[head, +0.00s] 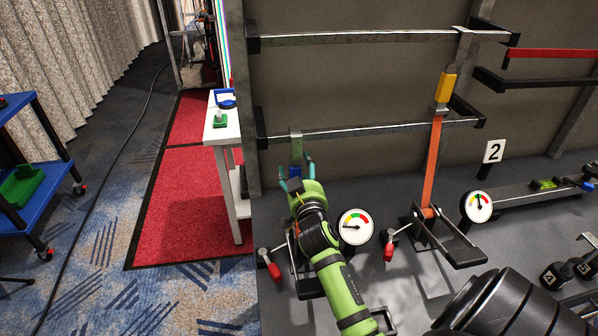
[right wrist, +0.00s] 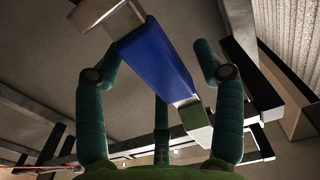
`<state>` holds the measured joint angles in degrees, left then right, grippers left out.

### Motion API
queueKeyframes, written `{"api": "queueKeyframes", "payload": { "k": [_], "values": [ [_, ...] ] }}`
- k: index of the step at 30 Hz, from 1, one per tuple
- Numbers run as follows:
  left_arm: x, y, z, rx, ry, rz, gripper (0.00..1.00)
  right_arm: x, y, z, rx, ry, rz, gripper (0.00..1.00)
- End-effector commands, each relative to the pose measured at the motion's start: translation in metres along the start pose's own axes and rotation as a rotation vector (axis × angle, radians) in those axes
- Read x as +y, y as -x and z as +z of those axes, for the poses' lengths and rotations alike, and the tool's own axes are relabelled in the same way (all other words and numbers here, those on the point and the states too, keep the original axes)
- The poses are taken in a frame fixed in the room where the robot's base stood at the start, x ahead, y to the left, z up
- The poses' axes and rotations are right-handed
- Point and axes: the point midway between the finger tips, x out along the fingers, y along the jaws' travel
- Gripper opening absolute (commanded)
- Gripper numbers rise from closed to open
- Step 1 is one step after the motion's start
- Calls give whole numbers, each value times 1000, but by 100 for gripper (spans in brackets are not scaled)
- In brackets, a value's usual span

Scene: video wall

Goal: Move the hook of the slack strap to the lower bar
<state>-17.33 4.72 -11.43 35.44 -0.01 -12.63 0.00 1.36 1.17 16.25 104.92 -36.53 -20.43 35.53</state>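The slack strap's hook has a blue body (head: 296,172) and a metal upper part (head: 296,140) that overlaps the lower bar (head: 375,130); I cannot tell whether it is seated on it. In the right wrist view the blue body (right wrist: 157,62) lies tilted between the teal fingers. My right gripper (head: 296,170) is around it, fingers spread, with a clear gap on the right side in the right wrist view (right wrist: 160,65). The upper bar (head: 360,38) runs above. The strap below the hook is mostly hidden by my green arm. My left gripper is not in view.
A round gauge (head: 355,226) beside my arm has its needle at the left. To the right, an orange strap (head: 432,165) with a yellow hook (head: 445,88) stretches up, with another gauge (head: 478,207). A white table (head: 228,150) stands left of the frame.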

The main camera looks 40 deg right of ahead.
Motion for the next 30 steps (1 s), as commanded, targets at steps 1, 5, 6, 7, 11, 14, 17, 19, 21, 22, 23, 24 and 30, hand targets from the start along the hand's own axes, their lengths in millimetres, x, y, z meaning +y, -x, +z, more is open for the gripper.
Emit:
{"api": "queueKeyframes", "payload": {
  "k": [1, 5, 6, 7, 11, 14, 17, 19, 21, 22, 23, 24, 30],
  "values": [
    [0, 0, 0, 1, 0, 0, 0, 0, 0, 0, 0, 0, 0, 70],
    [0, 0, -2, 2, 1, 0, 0, 0, 0, 2, -3, 0, 1, 70],
    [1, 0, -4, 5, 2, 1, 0, 0, 0, 2, -3, 0, 1, 70],
    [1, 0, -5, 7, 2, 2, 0, 0, 1, 2, -4, 0, 0, 70],
    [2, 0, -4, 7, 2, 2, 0, 0, 13, 2, -4, -1, 0, 70],
    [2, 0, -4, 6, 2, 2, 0, 0, 30, 2, -5, -1, 1, 70],
    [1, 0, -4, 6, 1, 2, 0, 0, 47, 2, -4, -2, 1, 70],
    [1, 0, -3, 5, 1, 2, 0, 0, 58, 2, -4, -2, 1, 70],
    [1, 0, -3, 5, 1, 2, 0, 0, 66, 1, -2, -2, 0, 70],
    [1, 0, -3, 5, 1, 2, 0, 0, 68, 1, -3, -2, 0, 70],
    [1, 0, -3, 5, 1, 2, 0, 0, 71, 1, -2, -2, 0, 70],
    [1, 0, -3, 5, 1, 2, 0, 0, 73, 0, -1, -1, 0, 70],
    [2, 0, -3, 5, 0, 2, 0, 0, 75, 0, 0, 0, 0, 70]
  ]
}}
